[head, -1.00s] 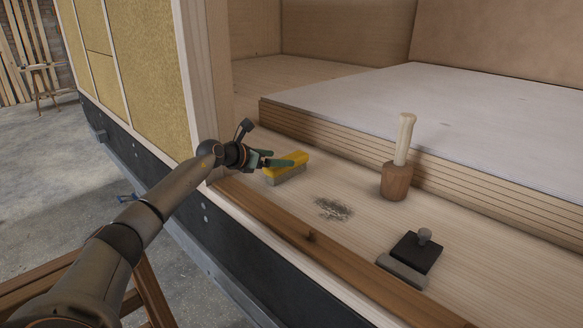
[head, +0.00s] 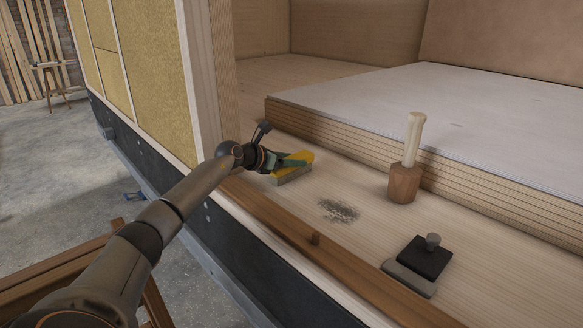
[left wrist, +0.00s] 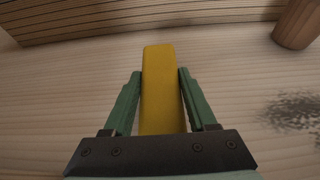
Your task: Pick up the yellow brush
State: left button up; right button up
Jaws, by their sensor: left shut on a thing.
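The yellow brush (head: 296,170) has a yellow block back and grey bristles, and is at the left end of the wooden floor strip, beside the stack of boards. It also shows from above in the left wrist view (left wrist: 161,85), between the two green fingers. My left gripper (head: 292,162) is shut on the brush, with a finger along each side of it. The bristles appear to be on or very close to the floor; I cannot tell which. My right gripper is in neither view.
A wooden mallet (head: 405,180) stands head down right of the brush. A dark block with a knob (head: 424,257) lies nearer the front edge. A patch of grey debris (head: 339,210) lies between. A layered board stack (head: 440,165) borders the strip behind. A wall post (head: 207,80) stands left.

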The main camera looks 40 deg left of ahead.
pick_arm(q)
grip_shut()
jog(key=shift+r, duration=0.1)
